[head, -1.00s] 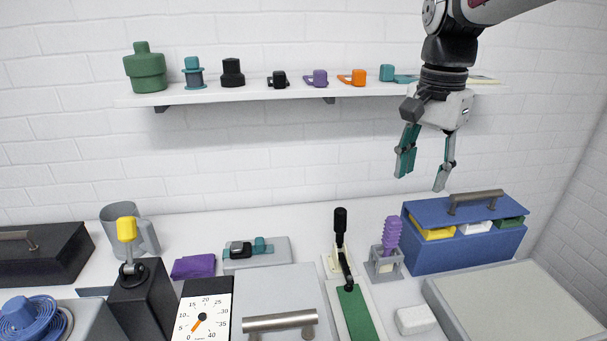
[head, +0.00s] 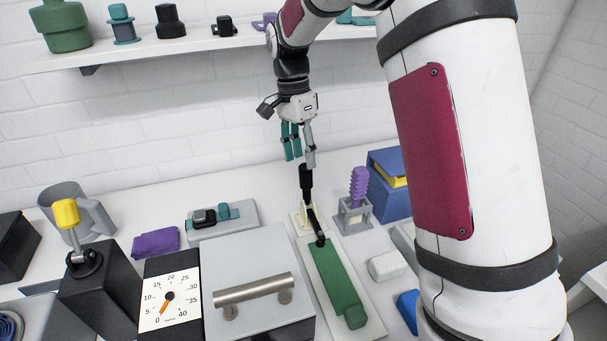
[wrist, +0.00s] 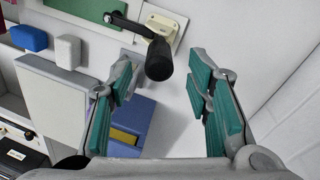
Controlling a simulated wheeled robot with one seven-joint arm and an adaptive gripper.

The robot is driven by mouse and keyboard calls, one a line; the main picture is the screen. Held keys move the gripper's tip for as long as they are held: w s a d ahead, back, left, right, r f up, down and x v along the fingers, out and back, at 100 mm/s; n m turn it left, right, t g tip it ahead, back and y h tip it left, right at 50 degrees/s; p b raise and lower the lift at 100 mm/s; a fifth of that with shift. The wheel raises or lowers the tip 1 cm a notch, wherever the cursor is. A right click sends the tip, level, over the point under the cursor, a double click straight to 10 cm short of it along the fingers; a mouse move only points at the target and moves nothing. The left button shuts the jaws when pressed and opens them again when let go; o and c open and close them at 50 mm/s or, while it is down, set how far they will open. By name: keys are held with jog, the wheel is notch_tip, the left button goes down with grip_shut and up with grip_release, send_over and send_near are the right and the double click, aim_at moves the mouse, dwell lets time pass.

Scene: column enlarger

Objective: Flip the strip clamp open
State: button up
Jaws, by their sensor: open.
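A green strip (head: 334,278) lies on a pale board in front, under the arm's tip. My gripper (head: 301,160) hangs just above the handle's top in the head view. In the wrist view my gripper (wrist: 160,82) is open and empty, and the handle (wrist: 159,60) shows end-on in the gap between the teal fingertips, slightly beyond them. Contact is not visible.
A grey holder with a purple ribbed piece (head: 358,187) and a blue box (head: 390,185) stand right of the clamp. A grey lidded box with a bar handle (head: 254,288) is left. A white block (head: 388,265) lies right of the strip. My arm hides the right side.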

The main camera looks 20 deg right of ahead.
aim_at(303, 165)
jog(key=f, duration=0.4)
jog(key=s+f, duration=0.1)
jog(key=f, duration=0.1)
jog(key=shift+d+p, duration=0.2)
jog(key=shift+p, duration=0.15)
grip_shut()
